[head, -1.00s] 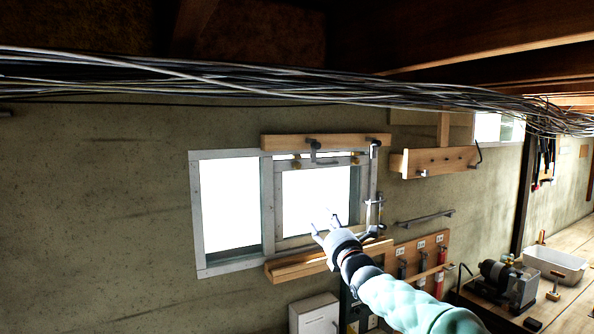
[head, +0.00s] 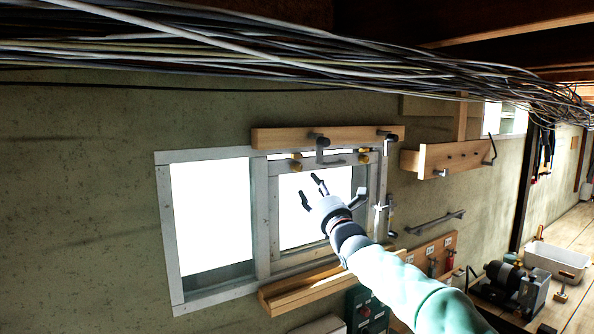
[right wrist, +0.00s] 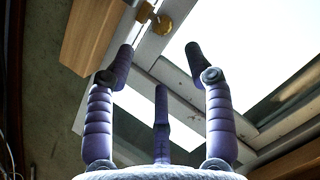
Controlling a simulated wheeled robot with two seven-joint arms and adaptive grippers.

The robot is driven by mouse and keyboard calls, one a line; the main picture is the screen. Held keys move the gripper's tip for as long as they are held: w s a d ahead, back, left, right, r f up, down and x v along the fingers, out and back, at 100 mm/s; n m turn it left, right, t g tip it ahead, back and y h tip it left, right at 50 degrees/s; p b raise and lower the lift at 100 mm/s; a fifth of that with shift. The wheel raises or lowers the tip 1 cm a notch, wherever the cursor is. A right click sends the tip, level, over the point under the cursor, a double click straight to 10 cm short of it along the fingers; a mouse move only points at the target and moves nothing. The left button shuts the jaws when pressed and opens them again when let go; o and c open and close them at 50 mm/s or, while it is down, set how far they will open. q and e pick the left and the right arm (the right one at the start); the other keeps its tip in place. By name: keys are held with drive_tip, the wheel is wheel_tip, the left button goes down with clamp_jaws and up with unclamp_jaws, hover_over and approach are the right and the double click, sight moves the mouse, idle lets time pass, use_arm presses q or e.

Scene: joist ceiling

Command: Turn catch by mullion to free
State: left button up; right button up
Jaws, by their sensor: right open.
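The catch by the mullion is a small brass piece (head: 295,166) at the upper left corner of the right-hand sash, just right of the pale mullion (head: 262,220). A brass knob (right wrist: 160,24) shows at the top of the right wrist view, beside a wooden board; it looks like this catch. A second brass catch (head: 364,158) sits at the sash's upper right. My right gripper (head: 332,187) is open and empty in front of the right pane, below the catches and apart from them. Its three fingers (right wrist: 160,62) are spread. My left gripper is not in view.
A wooden board (head: 285,137) with dark hooks runs above the window. A wooden ledge (head: 300,288) lies below it. A cable bundle (head: 250,48) crosses overhead. A hook rail (head: 455,157) and a dark bar (head: 435,222) are on the wall to the right.

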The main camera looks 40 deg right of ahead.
sight(298, 170)
drive_tip(key=p+x, duration=0.3)
drive_tip(key=x, duration=0.4)
drive_tip(key=shift+w+p, duration=0.3)
drive_tip(key=shift+p, duration=0.05)
drive_tip(key=shift+p+x, duration=0.45)
drive_tip(key=shift+x, duration=0.3)
drive_tip(key=shift+w+d+r, duration=0.1)
drive_tip(key=shift+w+d, duration=0.15)
drive_tip(key=shift+w, duration=0.3)
drive_tip(key=shift+s, duration=0.1)
clamp_jaws()
